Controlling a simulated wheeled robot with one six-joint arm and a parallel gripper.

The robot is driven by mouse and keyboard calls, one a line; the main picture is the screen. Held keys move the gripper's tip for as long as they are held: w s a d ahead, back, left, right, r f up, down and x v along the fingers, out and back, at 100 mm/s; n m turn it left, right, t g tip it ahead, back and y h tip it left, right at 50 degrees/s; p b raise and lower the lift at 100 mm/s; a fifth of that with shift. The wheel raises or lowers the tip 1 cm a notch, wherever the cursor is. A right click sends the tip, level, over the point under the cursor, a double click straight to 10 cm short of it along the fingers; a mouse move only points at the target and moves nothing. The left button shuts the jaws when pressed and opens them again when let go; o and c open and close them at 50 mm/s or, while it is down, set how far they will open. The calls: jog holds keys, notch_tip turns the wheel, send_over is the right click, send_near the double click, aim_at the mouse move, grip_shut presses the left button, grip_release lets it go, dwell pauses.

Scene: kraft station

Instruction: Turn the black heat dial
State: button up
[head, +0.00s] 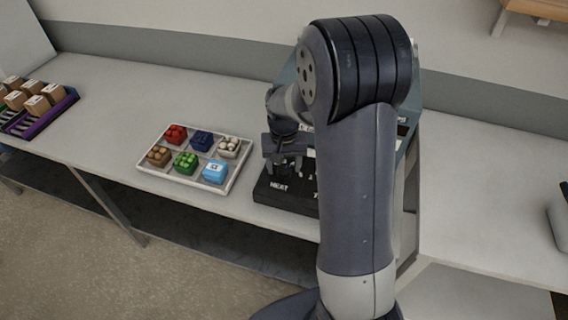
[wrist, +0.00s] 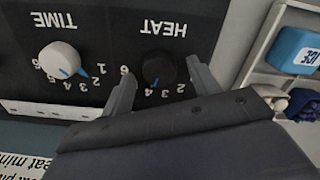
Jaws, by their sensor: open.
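The black heat dial (wrist: 157,68) shows in the wrist view on a dark panel, next to the upside-down word HEAT and a ring of numbers. My gripper (wrist: 160,72) is open, with one finger to each side of the dial. The fingers look apart from it, and I cannot tell how deep they reach. In the head view my gripper (head: 284,152) is over the control panel (head: 272,194), whose HEAT label shows at its front. The dial itself is hidden there by my gripper and arm.
A white TIME dial (wrist: 60,60) with a blue pointer sits beside the heat dial in the wrist view. A purple crate (head: 40,122) with boxes is at the far left. The counter between them is clear.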

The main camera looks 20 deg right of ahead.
jog(key=shift+f, duration=0.25)
jog(key=c, duration=1)
jog(key=shift+m, duration=0.3)
jog(key=shift+m+b, duration=0.75)
jog(key=shift+m, duration=1.85)
